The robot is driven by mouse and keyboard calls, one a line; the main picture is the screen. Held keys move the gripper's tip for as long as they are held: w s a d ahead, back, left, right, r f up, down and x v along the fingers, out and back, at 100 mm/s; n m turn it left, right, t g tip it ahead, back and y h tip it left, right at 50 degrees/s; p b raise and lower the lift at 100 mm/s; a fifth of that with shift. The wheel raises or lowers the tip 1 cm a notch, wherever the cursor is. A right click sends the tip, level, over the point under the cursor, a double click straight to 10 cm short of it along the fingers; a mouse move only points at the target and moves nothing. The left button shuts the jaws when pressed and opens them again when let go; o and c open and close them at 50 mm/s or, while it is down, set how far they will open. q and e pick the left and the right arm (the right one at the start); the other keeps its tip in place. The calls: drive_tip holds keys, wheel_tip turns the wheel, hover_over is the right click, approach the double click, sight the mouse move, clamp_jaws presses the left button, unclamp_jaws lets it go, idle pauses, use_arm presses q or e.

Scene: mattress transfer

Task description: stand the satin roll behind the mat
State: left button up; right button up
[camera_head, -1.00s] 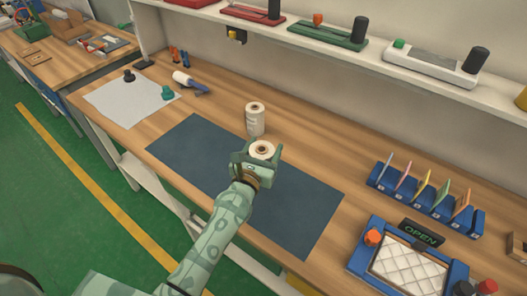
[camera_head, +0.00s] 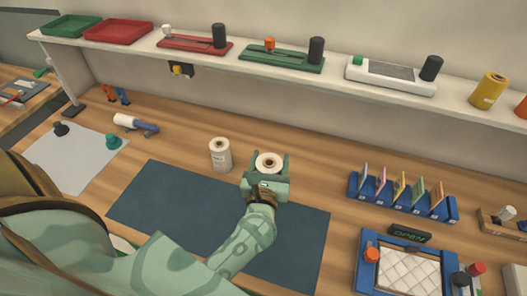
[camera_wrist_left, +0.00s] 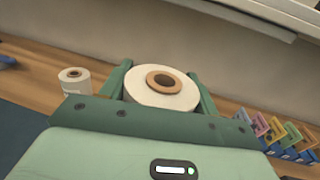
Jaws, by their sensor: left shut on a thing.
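The satin roll (camera_head: 269,162), white with a brown core, is upright between the fingers of my left gripper (camera_head: 268,168). My left gripper is shut on it; in the left wrist view the roll (camera_wrist_left: 160,90) shows its top and core hole, with its lower part hidden by the gripper. The dark blue mat (camera_head: 160,205) lies flat on the bench. In the head view the roll appears just past the mat's back edge; whether its base touches the bench is hidden. My right gripper is not in view.
A second white roll (camera_head: 220,155) with a label stands behind the mat, left of my gripper. A blue rack (camera_head: 400,200) with coloured cards is at the right. A shelf (camera_head: 300,75) runs along the wall. Bare wood lies between gripper and rack.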

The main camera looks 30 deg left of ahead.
use_arm(q)
drive_tip(key=w+a+f+b, duration=0.9)
drive_tip(key=w+f+b, duration=0.1)
drive_tip(key=f+b, duration=0.2)
drive_tip(key=shift+w+f, duration=0.25)
drive_tip(key=shift+f, duration=0.15)
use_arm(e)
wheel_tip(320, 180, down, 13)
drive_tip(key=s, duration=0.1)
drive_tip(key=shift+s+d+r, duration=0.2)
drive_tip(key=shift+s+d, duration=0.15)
use_arm(q)
drive_tip(key=shift+f+b, duration=0.15)
drive_tip(key=shift+b, duration=0.2)
drive_tip(key=o, duration=1)
drive_tip(key=shift+o, duration=1)
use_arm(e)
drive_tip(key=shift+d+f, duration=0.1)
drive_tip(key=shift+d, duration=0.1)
